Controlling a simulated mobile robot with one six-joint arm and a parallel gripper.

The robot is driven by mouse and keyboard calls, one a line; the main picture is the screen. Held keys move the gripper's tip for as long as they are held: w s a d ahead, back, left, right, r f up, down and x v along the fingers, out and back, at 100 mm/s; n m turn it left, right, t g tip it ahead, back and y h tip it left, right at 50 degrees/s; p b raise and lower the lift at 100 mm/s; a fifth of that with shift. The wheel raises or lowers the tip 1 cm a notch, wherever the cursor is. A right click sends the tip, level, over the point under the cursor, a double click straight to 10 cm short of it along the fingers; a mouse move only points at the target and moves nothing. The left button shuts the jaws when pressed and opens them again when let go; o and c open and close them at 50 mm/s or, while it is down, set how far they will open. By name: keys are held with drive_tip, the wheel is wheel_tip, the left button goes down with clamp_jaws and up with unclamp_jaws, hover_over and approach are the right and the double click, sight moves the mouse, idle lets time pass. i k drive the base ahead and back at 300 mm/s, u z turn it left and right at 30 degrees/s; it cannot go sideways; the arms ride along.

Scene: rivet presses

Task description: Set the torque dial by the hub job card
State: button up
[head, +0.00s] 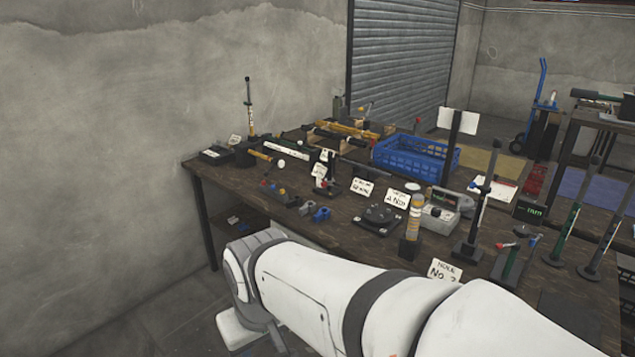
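My white arm crosses the bottom of the head view, and my gripper is not in view. A black round piece on a dark base (380,215) lies near the front of the workbench (290,232); it may be the torque dial, but I cannot tell. Small white cards with black writing stand around it: one card (362,186) behind it, a larger card (396,199) to its right, and a card reading something like "No. 2" (444,270) at the front edge. The writing is too small to tell which is the hub job card.
A blue crate (416,165) stands at the bench's back. A grey device (438,220), a yellow-banded tool (411,228) and upright dark tools (478,220) crowd the right half. A blue hand truck (538,95) stands behind.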

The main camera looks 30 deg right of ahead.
sight(435, 212)
drive_tip(key=z, duration=0.65)
drive_tip(key=i, duration=1.25)
drive_tip(key=z, duration=1.15)
drive_tip(key=i, duration=0.4)
drive_tip(key=z, duration=0.05)
drive_tip(key=k, duration=0.7)
drive_tip(key=z, duration=0.2)
drive_tip(key=i, duration=0.7)
drive_tip(key=u, duration=0.05)
